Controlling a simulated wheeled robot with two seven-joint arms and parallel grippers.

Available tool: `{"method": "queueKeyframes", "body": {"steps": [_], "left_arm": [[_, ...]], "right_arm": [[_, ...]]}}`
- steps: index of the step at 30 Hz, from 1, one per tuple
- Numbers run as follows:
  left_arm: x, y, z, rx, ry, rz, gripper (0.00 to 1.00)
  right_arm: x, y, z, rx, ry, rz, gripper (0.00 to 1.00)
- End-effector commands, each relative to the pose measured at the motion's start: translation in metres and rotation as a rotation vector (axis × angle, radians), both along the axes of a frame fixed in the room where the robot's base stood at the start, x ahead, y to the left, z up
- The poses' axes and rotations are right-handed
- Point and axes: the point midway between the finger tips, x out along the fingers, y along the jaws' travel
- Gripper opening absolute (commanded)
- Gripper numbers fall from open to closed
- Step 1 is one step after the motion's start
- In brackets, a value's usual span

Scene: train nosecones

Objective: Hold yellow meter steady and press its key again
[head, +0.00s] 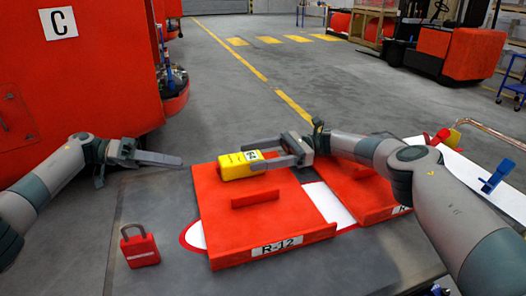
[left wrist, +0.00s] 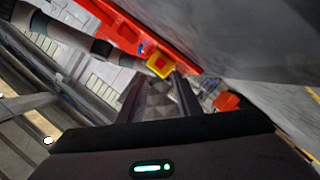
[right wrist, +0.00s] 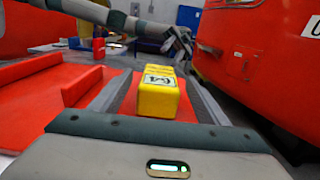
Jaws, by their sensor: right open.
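The yellow meter (head: 236,167), a small block with a black-and-white display, is at the back left of a red panel marked R-12. In the right wrist view the meter (right wrist: 158,98) is between the two fingers of my right gripper (head: 262,160), which is open around it. Whether a finger touches it cannot be made out. In the left wrist view a yellow face with a red square, the meter's end (left wrist: 160,65), shows beyond the fingertips.
The red R-12 panel (head: 262,222) has a raised red bar (head: 255,198). Another red panel (head: 370,190) lies to its right, under my right arm. A red padlock (head: 139,247) is at the front left of the grey table (head: 160,205). A red train nose (head: 80,70) stands behind left.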

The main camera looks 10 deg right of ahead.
Motion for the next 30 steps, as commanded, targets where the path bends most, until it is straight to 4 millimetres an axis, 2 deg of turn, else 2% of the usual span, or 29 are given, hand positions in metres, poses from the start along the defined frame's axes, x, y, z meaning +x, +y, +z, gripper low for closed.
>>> {"method": "queueKeyframes", "body": {"steps": [12,25,26,30], "left_arm": [[0.000,0.000,0.000,0.000,0.000,0.000,0.31],[0.000,0.000,0.000,0.000,0.000,0.000,0.31],[0.000,0.000,0.000,0.000,0.000,0.000,0.31],[0.000,0.000,0.000,0.000,0.000,0.000,0.31]], "right_arm": [[-0.007,0.047,0.001,0.000,-0.001,0.001,0.69],[-0.008,0.054,0.001,-0.001,-0.001,0.000,0.69],[-0.008,0.054,0.001,-0.001,-0.001,0.000,0.66],[-0.008,0.054,0.001,-0.001,-0.001,0.000,0.33]]}}
